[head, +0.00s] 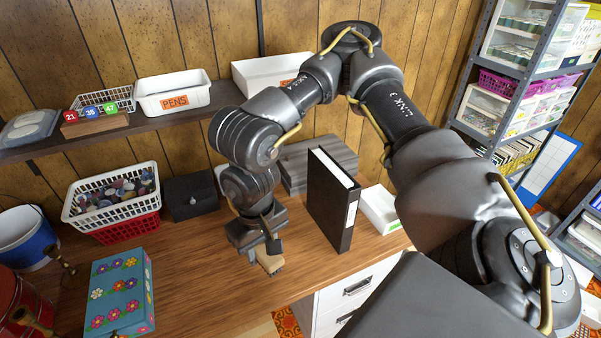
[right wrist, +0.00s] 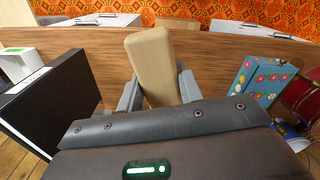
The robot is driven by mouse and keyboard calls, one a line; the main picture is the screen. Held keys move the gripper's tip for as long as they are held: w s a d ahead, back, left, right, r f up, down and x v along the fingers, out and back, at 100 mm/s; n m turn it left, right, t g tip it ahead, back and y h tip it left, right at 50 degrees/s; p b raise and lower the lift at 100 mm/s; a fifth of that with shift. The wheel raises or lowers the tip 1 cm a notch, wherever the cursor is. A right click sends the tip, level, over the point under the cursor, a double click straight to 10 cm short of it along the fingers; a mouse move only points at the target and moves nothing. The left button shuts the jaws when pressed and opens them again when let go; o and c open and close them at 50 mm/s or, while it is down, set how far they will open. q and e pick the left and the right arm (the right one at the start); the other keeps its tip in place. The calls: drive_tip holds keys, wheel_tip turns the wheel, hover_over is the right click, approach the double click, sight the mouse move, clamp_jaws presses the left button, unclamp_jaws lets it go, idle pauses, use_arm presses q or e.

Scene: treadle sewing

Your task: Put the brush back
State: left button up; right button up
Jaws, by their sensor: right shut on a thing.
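The brush (head: 271,263) is a small pale wooden block, seen just below my right gripper (head: 262,247) in the head view. In the right wrist view the pale wooden brush (right wrist: 153,60) stands up between the two fingers of my right gripper (right wrist: 158,92), which are shut on it. The gripper is over the wooden desk (head: 215,285), left of the black binder. Whether the brush touches the desk I cannot tell. Its bristles are mostly hidden. My left gripper is not in view.
A black binder (head: 329,205) stands close right of the gripper, with a white tray (head: 381,208) beyond. A flowered blue box (head: 120,292), a white basket (head: 112,196) of spools and a dark box (head: 191,196) are left. Bare desk lies between the flowered box and gripper.

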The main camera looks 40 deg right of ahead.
drive_tip(key=s+d+f+m+b, duration=0.1)
drive_tip(key=s+d+f+m, duration=0.3)
drive_tip(key=d+f+m, duration=0.5)
drive_tip(key=s+d+f+m+b, duration=0.1)
drive_tip(key=s+d+f+m, duration=0.25)
drive_tip(key=d+m, duration=0.6)
drive_tip(key=m, duration=0.3)
hover_over(290, 270)
wheel_tip(290, 270, down, 9)
drive_tip(key=shift+s+d+r, duration=0.1)
drive_tip(key=shift+s, duration=0.05)
drive_tip(key=shift+w+f, duration=0.2)
drive_tip(key=shift+f, duration=1.65)
